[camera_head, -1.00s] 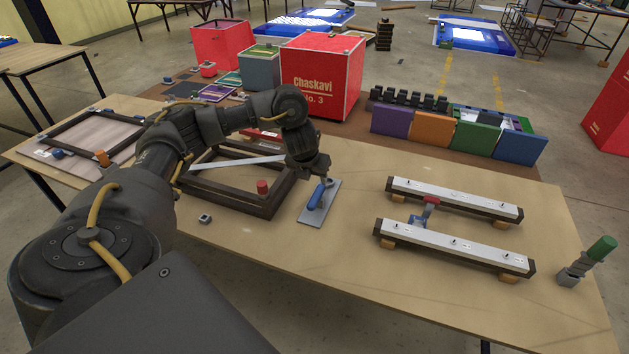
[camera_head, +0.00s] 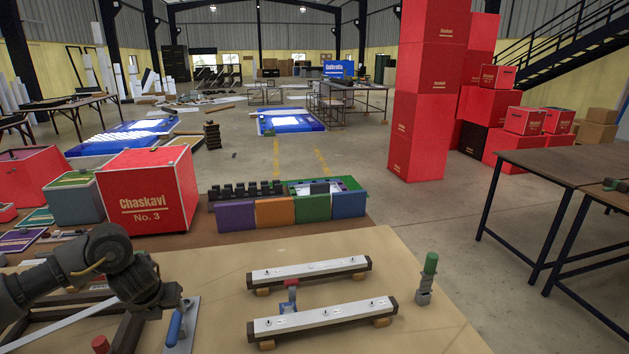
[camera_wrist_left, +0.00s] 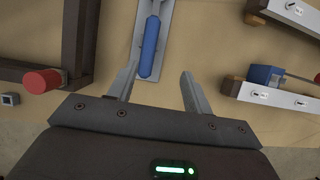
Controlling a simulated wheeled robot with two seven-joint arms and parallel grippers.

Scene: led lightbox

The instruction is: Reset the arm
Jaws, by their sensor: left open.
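My left gripper (camera_wrist_left: 158,88) is open and empty in the left wrist view, its two fingers spread apart. The blue handle (camera_wrist_left: 150,48) of a flat metal trowel (camera_wrist_left: 141,22) lies just beyond the fingertips, near the left finger. In the head view my left arm comes in at the lower left, and its gripper is above the table beside the trowel's blue handle (camera_head: 174,328); its fingertips are hard to make out there. My right gripper does not show.
Two LED bar rails (camera_head: 308,270) lie on the table (camera_head: 415,270), with a green-handled tool (camera_head: 428,270) standing to their right. A dark frame with a red knob (camera_wrist_left: 42,81) is left of the trowel. A red box (camera_head: 150,190) and colored bins (camera_head: 275,210) stand behind.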

